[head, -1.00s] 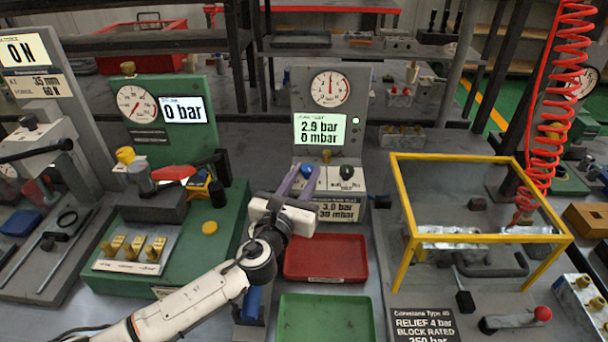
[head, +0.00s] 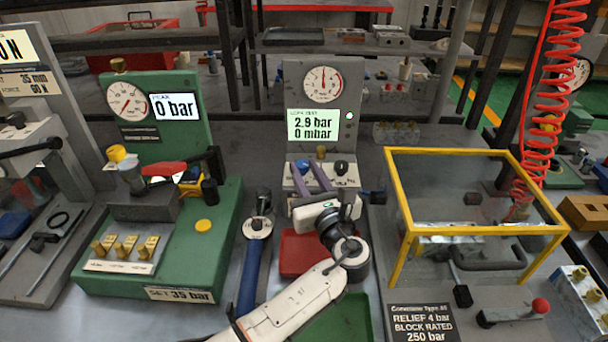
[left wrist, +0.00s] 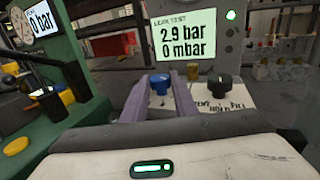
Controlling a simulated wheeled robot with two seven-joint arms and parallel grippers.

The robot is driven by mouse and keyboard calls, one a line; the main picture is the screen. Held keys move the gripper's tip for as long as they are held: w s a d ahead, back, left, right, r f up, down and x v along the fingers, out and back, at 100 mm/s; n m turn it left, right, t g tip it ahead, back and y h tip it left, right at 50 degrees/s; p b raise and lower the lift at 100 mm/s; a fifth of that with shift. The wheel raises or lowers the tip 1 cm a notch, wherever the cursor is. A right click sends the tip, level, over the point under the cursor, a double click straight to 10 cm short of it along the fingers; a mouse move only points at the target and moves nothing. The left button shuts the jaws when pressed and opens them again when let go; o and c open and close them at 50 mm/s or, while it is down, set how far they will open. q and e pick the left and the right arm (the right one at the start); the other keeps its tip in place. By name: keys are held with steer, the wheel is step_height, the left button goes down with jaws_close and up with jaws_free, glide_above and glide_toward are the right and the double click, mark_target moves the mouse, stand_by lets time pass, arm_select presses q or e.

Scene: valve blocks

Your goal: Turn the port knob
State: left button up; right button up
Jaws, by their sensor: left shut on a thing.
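The grey leak test unit (head: 350,100) stands in the middle of the head view. Its screen reads 2.9 bar and 0 mbar. A blue knob (head: 302,166) and a black knob (head: 341,168) sit on its white front block. Labels reading VENT, HOLD and FILL lie around the black knob in the left wrist view (left wrist: 222,84). My left gripper (head: 305,172) has its purple fingers on both sides of the blue knob and is shut on it, as the left wrist view (left wrist: 160,83) shows. My right gripper is not in view.
A red tray (head: 300,255) and a green tray (head: 340,322) lie below the unit, partly hidden by my left arm. The green press unit (head: 175,240) is at left, a yellow-framed guard (head: 480,232) at right.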

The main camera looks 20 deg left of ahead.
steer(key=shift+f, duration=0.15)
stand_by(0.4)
arm_select(q)
steer(key=o, duration=1.1)
steer(key=shift+c, duration=0.2)
